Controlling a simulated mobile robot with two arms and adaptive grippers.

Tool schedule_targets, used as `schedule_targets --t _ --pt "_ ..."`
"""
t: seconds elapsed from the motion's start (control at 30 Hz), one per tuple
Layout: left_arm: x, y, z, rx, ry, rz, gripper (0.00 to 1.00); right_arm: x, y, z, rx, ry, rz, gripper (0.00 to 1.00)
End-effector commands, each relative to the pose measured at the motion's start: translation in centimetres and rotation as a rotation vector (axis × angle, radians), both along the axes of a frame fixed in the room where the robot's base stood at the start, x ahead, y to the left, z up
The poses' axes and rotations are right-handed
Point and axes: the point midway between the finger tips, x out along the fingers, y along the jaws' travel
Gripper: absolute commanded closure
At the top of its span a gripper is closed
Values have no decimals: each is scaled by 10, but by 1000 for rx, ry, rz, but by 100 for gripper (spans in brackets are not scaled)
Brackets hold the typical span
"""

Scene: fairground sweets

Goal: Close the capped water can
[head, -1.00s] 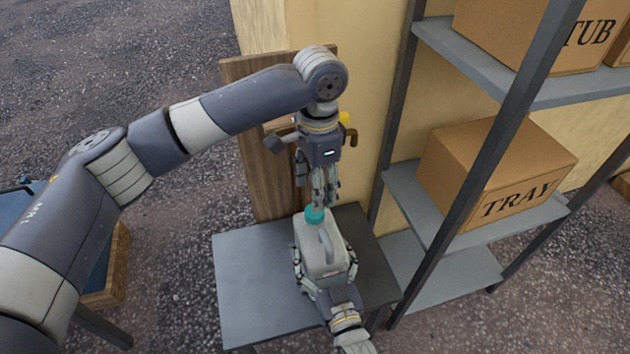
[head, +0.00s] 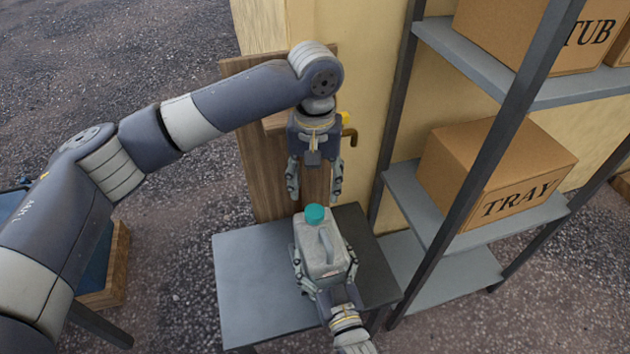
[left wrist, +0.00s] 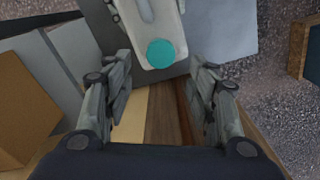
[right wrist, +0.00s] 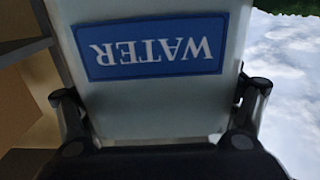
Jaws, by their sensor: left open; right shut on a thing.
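The water can (head: 319,259) is a pale grey jerrycan with a handle, standing on a small grey table (head: 248,293). Its teal cap (head: 314,213) sits on top at the spout; it also shows in the left wrist view (left wrist: 161,54). I cannot tell how tightly it is seated. My left gripper (head: 314,196) is open and empty above the cap, its fingers spread wide and apart from it. My right gripper (head: 325,283) is shut on the can's body from the near side. The right wrist view shows the blue WATER label (right wrist: 155,48) upside down between its fingers.
A metal shelf rack (head: 452,263) with boxes marked TRAY (head: 490,175) and TUB (head: 540,35) stands close on the right. A brown wooden panel (head: 262,170) and yellow wall stand behind the table. The table's left part is clear.

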Motion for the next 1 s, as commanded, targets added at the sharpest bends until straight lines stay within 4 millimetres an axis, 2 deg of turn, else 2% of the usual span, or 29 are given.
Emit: schedule_targets --t 0.03,0.27,0.7,1.0 --pt "0 0 0 0 0 -1 48 3 3 5 6 -9 2 85" --pt "0 0 -8 2 2 -1 48 3 3 5 6 -9 2 85" --pt "0 0 -70 0 2 -1 48 3 3 5 6 -9 2 85" --pt "0 0 -81 0 0 -3 48 3 3 5 6 -9 2 85"
